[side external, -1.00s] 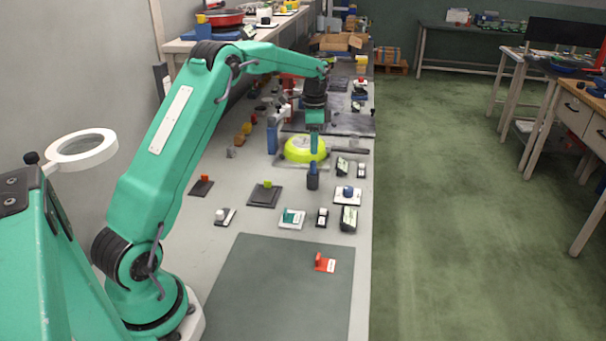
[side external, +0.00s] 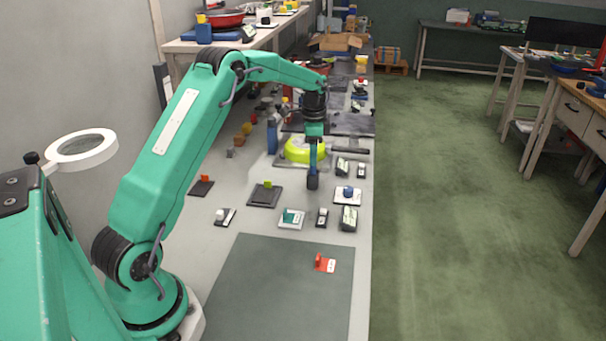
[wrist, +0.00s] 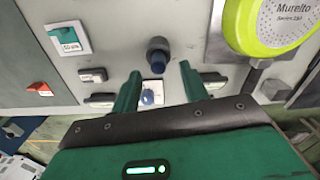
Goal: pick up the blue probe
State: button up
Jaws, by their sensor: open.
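The blue probe (wrist: 157,62) stands in a dark round holder (side external: 312,183) on the bench, and the side view shows it just under my gripper. In the wrist view it appears between and slightly beyond my fingertips. My gripper (wrist: 160,71) is open, pointing down at the probe with one finger on each side. The side view shows my gripper (side external: 313,160) low at the probe, with most of the probe hidden by the fingers. I cannot tell whether a finger touches it.
A yellow-green round device (side external: 298,150) stands close behind the probe. A white plate with a blue knob (side external: 347,194) is at its right. Several small switches and plates lie in front, including a dark plate with a green knob (side external: 265,193). The grey mat (side external: 270,290) is mostly clear.

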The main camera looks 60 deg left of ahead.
aim_at(313, 174)
jog(key=shift+s+f, duration=0.15)
jog(key=shift+f, duration=2.05)
grip_shut()
